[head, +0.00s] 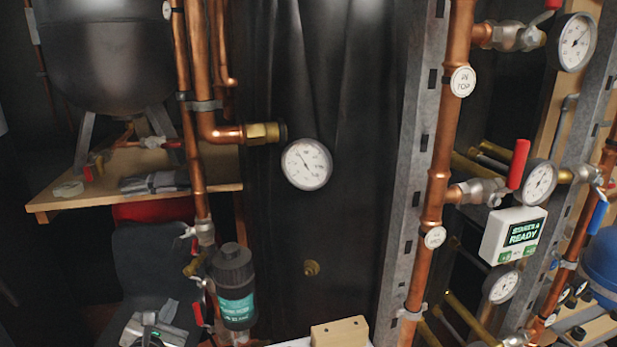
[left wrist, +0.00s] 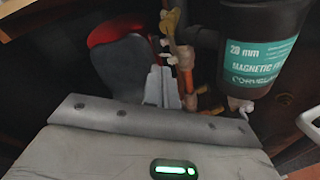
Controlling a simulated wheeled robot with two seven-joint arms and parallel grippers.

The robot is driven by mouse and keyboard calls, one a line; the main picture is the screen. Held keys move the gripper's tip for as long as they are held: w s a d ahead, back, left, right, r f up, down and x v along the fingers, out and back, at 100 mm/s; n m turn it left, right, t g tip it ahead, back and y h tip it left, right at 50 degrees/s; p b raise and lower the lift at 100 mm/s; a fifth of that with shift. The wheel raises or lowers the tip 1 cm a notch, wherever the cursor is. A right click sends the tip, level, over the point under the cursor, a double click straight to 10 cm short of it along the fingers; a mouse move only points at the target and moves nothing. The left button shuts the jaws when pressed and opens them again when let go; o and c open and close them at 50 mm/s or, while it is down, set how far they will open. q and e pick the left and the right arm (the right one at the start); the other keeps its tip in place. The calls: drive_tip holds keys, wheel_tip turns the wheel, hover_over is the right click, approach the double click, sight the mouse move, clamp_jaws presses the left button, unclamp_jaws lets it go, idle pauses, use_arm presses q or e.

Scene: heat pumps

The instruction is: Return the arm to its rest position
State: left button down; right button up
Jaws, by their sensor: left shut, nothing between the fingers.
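My left gripper (head: 158,314) shows at the bottom left of the head view, low in front of a dark grey chair-like shape (head: 150,262). It is shut and empty. In the left wrist view its fingers (left wrist: 162,88) point away from the grey wrist body with a green light. It is left of the black magnetic filter (head: 233,285) with a teal label, apart from it in the head view. The filter also fills the upper right of the left wrist view (left wrist: 262,45). My right gripper is not in view.
Copper pipes (head: 190,120) run down above the filter. A wooden shelf (head: 75,200) under a dark tank (head: 100,50) is at the left. A gauge (head: 307,164) is in the middle. A controller reading READY (head: 514,234) and red-handled valves (head: 519,163) are at the right. A wooden block (head: 340,332) is at the bottom.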

use_arm(q)
drive_tip(key=s+d+f+m+g+h, duration=0.1)
drive_tip(key=s+d+f+m+g, duration=0.1)
drive_tip(key=s+d+m, duration=0.4)
drive_tip(key=s+d+f+m+g+h, duration=0.2)
drive_tip(key=s+d+f+m, duration=0.3)
drive_tip(key=s+m, duration=0.7)
drive_tip(key=s+d+f+m+g+h, duration=0.2)
drive_tip(key=s+d+m, duration=0.5)
drive_tip(key=m, duration=0.9)
drive_tip(key=shift+s+d+f+m, duration=0.35)
drive_tip(key=shift+s+f, duration=0.3)
drive_tip(key=shift+s, duration=0.5)
